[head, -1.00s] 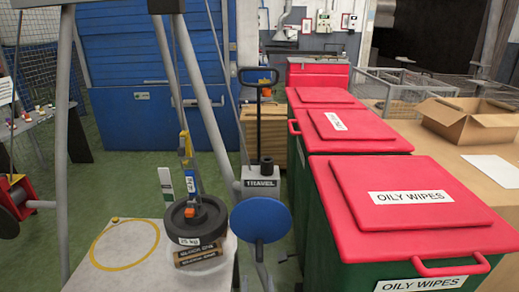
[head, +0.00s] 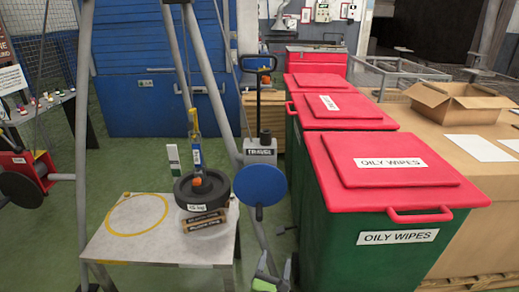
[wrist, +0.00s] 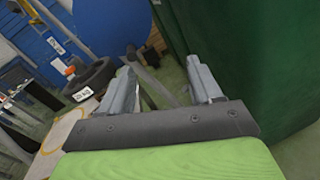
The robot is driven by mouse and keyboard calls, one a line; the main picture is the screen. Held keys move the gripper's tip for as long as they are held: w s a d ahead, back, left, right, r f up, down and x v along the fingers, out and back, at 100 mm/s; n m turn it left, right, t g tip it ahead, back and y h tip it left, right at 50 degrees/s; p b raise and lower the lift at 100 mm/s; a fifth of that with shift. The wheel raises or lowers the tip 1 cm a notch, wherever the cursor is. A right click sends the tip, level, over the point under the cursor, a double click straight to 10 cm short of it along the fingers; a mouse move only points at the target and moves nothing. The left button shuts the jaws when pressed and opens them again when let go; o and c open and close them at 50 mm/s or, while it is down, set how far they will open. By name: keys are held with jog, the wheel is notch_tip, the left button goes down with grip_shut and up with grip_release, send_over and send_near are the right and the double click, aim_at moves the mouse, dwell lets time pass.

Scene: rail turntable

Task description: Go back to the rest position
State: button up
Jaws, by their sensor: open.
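My gripper (head: 268,272) shows at the bottom edge of the head view, low beside the front of the green bin and to the right of the grey table. In the wrist view my gripper (wrist: 168,88) has its two grey fingers apart with nothing held between them.
Green bins with red lids (head: 395,175) marked OILY WIPES stand close to the right of my gripper. The grey table (head: 150,243) with a yellow ring (head: 137,213) is on the left. Tripod legs (head: 83,130) rise around it. An open cardboard box (head: 460,100) lies at right.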

jog(key=s+d+r+m+g+h, duration=0.2)
jog(key=s+d+r+m+g, duration=0.15)
jog(key=d+m+g, duration=0.55)
jog(key=s+d+r+m+g+h, duration=0.25)
jog(key=s+d+m, duration=0.35)
jog(key=m, duration=0.8)
jog(key=s+a+r+m+y, duration=0.2)
jog(key=s+r+m+y, duration=0.2)
jog(key=s+r, duration=0.4)
jog(key=s+a+r+m+y, duration=0.25)
jog(key=s+r+y, duration=0.35)
jog(key=s, duration=0.5)
notch_tip(320, 180, up, 17)
jog(key=h+p, duration=0.1)
jog(key=p, duration=1.4)
jog(key=shift+d+f+m+p, duration=0.2)
jog(key=shift+m+p, duration=0.2)
jog(key=shift+m, duration=0.05)
jog(key=shift+h, duration=0.25)
jog(key=shift+w, duration=0.1)
